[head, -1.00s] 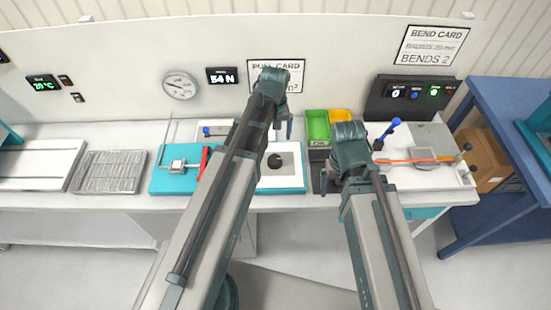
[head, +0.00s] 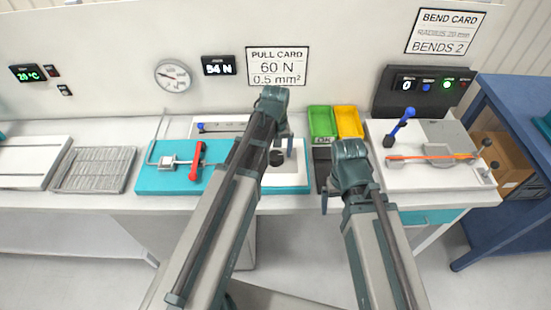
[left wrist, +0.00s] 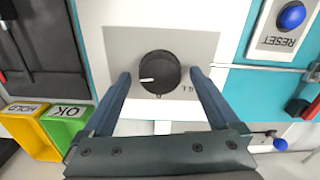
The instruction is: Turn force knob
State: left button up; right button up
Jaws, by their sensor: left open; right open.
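The black force knob (left wrist: 158,73) has a white pointer mark and sits on a grey plate on a white block, on a teal base. In the head view the knob (head: 277,158) is partly hidden by my left arm. My left gripper (left wrist: 159,76) is open, with one finger on each side of the knob; I cannot tell whether they touch it. The force display (head: 219,66) seems to read 54 N, and the pull card (head: 277,67) reads 60 N, 0.5 mm². My right gripper (head: 326,196) hangs at the bench's front edge, its fingers mostly hidden.
A red-handled clamp (head: 197,161) stands left of the knob. Green (head: 322,122) and yellow (head: 348,121) bins stand right of it. A RESET button (left wrist: 291,16) is near the knob. A bending fixture (head: 432,175) lies at the right. A round gauge (head: 173,76) hangs on the wall.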

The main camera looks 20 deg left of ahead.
aim_at(276, 155)
pick_arm(q)
jog(key=shift+f, duration=0.1)
jog(key=c, duration=1.4)
jog(key=shift+m, duration=0.8)
jog(key=o, duration=1.4)
notch_tip(276, 155, up, 14)
jog(key=p, duration=1.4)
